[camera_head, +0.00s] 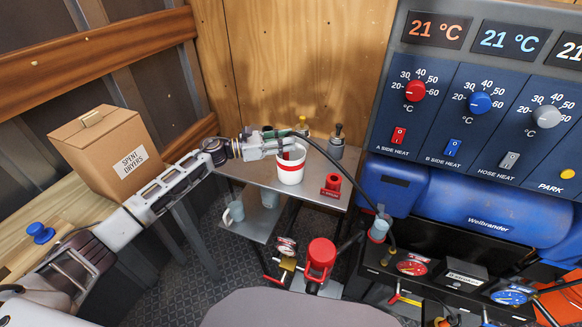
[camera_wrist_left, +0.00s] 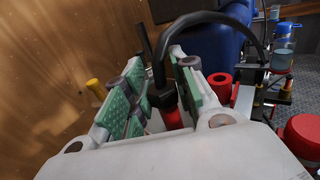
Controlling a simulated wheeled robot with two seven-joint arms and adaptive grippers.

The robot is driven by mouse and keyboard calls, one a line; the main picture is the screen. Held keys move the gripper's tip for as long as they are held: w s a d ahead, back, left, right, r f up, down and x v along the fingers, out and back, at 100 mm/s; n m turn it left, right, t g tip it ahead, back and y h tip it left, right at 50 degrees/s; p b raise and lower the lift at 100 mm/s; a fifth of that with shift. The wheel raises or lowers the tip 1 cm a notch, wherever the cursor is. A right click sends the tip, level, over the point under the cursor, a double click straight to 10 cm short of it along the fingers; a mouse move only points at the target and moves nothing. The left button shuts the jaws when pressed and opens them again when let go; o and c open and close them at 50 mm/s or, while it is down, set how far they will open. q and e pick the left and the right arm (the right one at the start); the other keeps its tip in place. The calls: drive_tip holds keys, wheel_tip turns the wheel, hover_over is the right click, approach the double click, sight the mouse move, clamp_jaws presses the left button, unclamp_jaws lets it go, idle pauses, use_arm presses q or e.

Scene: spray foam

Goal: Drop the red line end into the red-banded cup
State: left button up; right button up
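The red-banded cup (camera_head: 291,175) is white and stands upright on the grey metal shelf in the head view. My left gripper (camera_head: 280,146) is at the cup's rim, above its opening. In the left wrist view its green finger pads (camera_wrist_left: 163,88) stand on either side of a black hose fitting; whether they grip it cannot be told. The red line end (camera_wrist_left: 172,118) shows below that black part, low between the fingers. How deep it sits in the cup is hidden. My right gripper is not in view.
A second red fitting (camera_head: 332,186) stands on the shelf (camera_head: 252,172) right of the cup. A grey jar (camera_head: 336,148) stands behind. A cardboard box (camera_head: 108,150) stands left.

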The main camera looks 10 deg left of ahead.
use_arm(q)
drive_tip(key=shift+o, duration=0.9)
drive_tip(key=shift+a, duration=0.15)
drive_tip(key=v, duration=1.1)
drive_tip(key=shift+s+a, duration=0.2)
drive_tip(key=shift+a, duration=0.1)
